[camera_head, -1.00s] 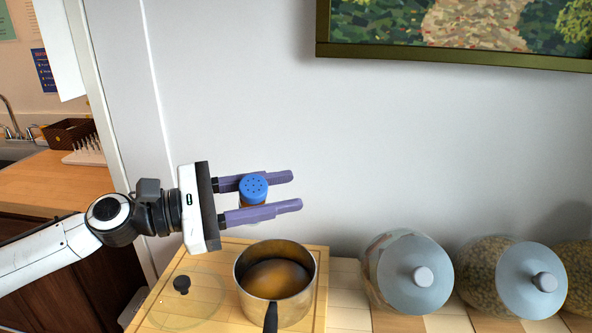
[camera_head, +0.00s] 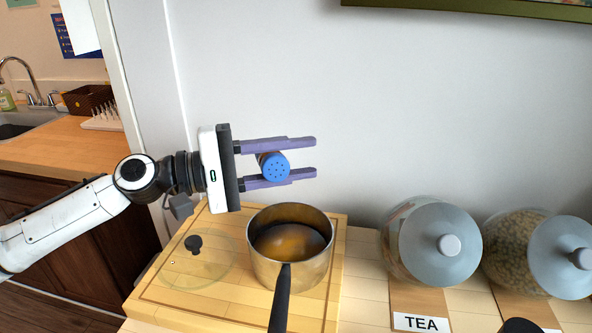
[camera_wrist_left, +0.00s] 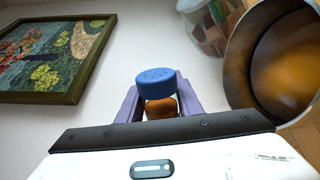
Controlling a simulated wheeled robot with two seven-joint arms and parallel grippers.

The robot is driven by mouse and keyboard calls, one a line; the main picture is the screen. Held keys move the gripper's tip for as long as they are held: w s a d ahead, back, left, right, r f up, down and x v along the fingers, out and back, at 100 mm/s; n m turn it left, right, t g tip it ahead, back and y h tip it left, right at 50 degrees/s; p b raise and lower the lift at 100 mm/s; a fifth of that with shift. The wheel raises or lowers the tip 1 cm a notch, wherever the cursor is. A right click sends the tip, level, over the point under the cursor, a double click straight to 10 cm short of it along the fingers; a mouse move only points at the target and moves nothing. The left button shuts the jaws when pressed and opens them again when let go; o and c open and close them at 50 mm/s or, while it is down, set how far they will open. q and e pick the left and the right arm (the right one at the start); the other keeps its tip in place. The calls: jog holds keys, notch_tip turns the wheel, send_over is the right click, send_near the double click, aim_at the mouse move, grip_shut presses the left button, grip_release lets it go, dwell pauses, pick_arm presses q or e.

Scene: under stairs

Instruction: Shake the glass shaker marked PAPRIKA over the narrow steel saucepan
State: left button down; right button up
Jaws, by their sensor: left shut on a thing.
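My left gripper (camera_head: 277,163) is shut on a shaker with a blue perforated cap (camera_head: 274,167) and orange-brown contents. The shaker is tilted, its cap facing the head camera. It also shows between the purple fingers in the left wrist view (camera_wrist_left: 161,84). No PAPRIKA marking is readable. The steel saucepan (camera_head: 262,262) stands on a wooden board, with brown-orange contents inside and a black handle pointing toward me. The shaker is held above and behind the pan's far rim in the head view. In the left wrist view the saucepan (camera_wrist_left: 238,60) is at the upper right.
A glass lid (camera_head: 193,262) with a black knob lies left of the pan on the wooden board (camera_head: 150,303). Glass jars (camera_head: 428,240) with grey-blue lids stand to the right, one behind a TEA label (camera_head: 420,323). A wall is behind.

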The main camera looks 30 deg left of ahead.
pick_arm(q)
jog(key=m+b, duration=0.2)
jog(key=m, duration=0.1)
jog(key=r+m+b, duration=0.1)
jog(key=m+b, duration=0.1)
jog(key=m, duration=0.1)
jog(key=m+b, duration=0.2)
jog(key=m, duration=0.1)
jog(key=shift+s+d+r, duration=0.15)
jog(key=shift+s+r, duration=0.05)
jog(key=shift+r, duration=0.05)
pick_arm(e)
jog(key=f, duration=0.1)
jog(key=a+f, duration=0.1)
jog(key=f, duration=0.2)
jog(key=shift+w+a+f, duration=0.25)
jog(key=shift+w+a, duration=0.05)
jog(key=shift+w, duration=0.1)
jog(key=shift+d, duration=0.1)
pick_arm(q)
notch_tip(320, 180, up, 3)
jog(key=p, duration=0.2)
jog(key=shift+p, duration=0.4)
pick_arm(e)
notch_tip(320, 180, up, 3)
jog(key=shift+f, duration=0.2)
pick_arm(q)
jog(key=shift+f, duration=0.15)
pick_arm(e)
jog(key=shift+f, duration=0.1)
